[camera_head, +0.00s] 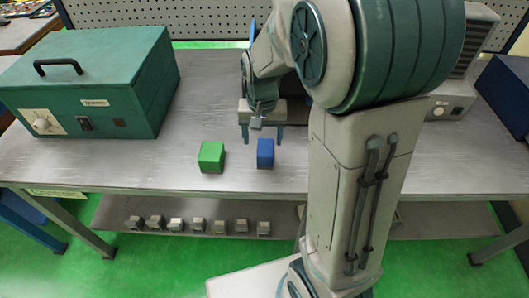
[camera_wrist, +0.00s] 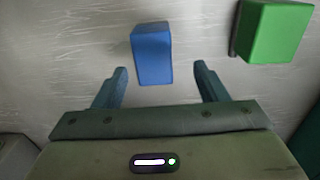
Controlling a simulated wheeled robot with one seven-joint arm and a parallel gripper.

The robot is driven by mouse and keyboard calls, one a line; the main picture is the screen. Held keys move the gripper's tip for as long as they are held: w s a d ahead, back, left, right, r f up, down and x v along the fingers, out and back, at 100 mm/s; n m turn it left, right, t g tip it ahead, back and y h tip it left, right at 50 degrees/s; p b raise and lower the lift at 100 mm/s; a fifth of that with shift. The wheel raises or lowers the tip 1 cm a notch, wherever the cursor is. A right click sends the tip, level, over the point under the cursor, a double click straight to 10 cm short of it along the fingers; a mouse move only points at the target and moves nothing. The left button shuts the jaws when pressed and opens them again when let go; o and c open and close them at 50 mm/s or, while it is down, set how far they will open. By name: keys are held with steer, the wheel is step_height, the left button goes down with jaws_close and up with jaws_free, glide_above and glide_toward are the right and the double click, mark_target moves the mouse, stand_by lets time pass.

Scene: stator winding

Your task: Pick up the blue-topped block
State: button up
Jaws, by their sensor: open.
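The blue-topped block (camera_head: 265,153) stands on the metal table, right of a green block, in the head view. In the wrist view the blue-topped block (camera_wrist: 152,55) lies just beyond my fingertips, roughly in line with the gap between them. My gripper (camera_head: 262,138) is open and empty, behind the block as the head view shows it. The two teal fingers also show in the wrist view, where the gripper (camera_wrist: 159,75) points toward the block. Nothing touches the block that I can see.
The green block (camera_head: 212,157) stands close by, and it shows at the upper right of the wrist view (camera_wrist: 272,32). A large green case (camera_head: 135,85) with a handle stands at the left. Several small grey pieces (camera_head: 198,225) sit on the lower shelf. The table between case and blocks is clear.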

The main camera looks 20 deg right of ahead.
mark_target(265, 146)
steer(key=shift+s+d+f, duration=0.15)
steer(key=shift+f, duration=1.35)
steer(key=shift+s+d+f, duration=0.1)
steer(key=shift+d+f, duration=0.05)
steer(key=shift+f, duration=1.3)
steer(key=c, duration=1.2)
